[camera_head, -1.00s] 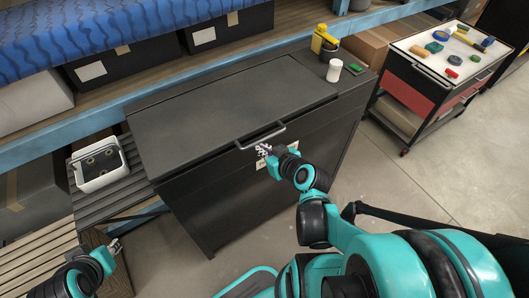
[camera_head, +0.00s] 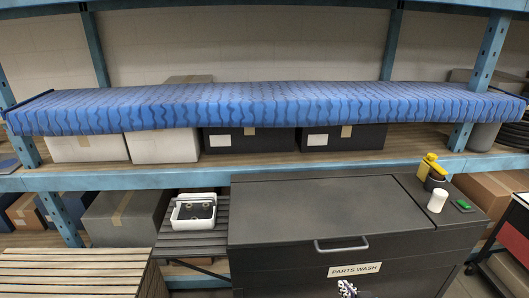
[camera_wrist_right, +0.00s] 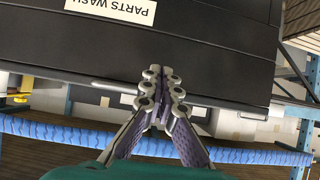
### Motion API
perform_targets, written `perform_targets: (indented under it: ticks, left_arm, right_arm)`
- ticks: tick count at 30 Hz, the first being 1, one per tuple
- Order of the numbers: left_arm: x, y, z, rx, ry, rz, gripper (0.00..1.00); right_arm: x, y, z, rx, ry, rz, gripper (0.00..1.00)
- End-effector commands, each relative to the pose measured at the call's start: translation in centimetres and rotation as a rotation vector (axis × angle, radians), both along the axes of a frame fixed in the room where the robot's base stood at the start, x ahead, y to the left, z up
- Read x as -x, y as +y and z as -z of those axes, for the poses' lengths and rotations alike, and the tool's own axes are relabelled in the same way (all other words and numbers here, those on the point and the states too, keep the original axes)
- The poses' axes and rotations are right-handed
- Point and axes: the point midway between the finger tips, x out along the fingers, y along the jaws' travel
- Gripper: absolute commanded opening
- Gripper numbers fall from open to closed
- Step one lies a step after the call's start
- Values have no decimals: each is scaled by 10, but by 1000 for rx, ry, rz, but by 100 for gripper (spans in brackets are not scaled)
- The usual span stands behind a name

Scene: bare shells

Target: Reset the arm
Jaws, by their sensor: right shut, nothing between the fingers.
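My right gripper (camera_head: 346,288) shows at the bottom edge of the head view, in front of the dark parts wash cabinet (camera_head: 290,205). Only its fingers show there; the rest of the arm is out of frame. In the right wrist view the same gripper (camera_wrist_right: 162,78) has its two fingertips together with nothing between them. The cabinet (camera_wrist_right: 200,50) fills the top of that view, its front appearing upside down. Whether the fingers touch the cabinet cannot be told. My left gripper is not in view.
The cabinet has a front handle (camera_head: 341,245) and a "PARTS WASH" label (camera_head: 354,270). A white cup (camera_head: 437,201), a yellow item (camera_head: 430,165) and a green item (camera_head: 463,204) sit at its right end. A white bin (camera_head: 193,212) stands left. Shelving with a blue patterned cover (camera_head: 260,107) runs behind.

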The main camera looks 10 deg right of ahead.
Motion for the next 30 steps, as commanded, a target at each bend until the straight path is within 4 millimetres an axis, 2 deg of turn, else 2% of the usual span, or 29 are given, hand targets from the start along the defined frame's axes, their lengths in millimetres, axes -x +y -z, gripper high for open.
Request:
perform_targets:
  ticks: [5,9,12,18,30]
  left_arm:
    - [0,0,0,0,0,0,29]
    - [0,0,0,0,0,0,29]
    - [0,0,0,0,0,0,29]
    - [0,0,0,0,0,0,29]
    - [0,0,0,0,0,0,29]
  right_arm:
    - [6,45,-3,-32,127,-65,0]
    - [26,79,-12,-36,260,-86,0]
    - [44,93,-21,-24,331,-76,0]
    - [67,101,-33,-3,394,-46,0]
    - [69,101,-34,0,399,-43,0]
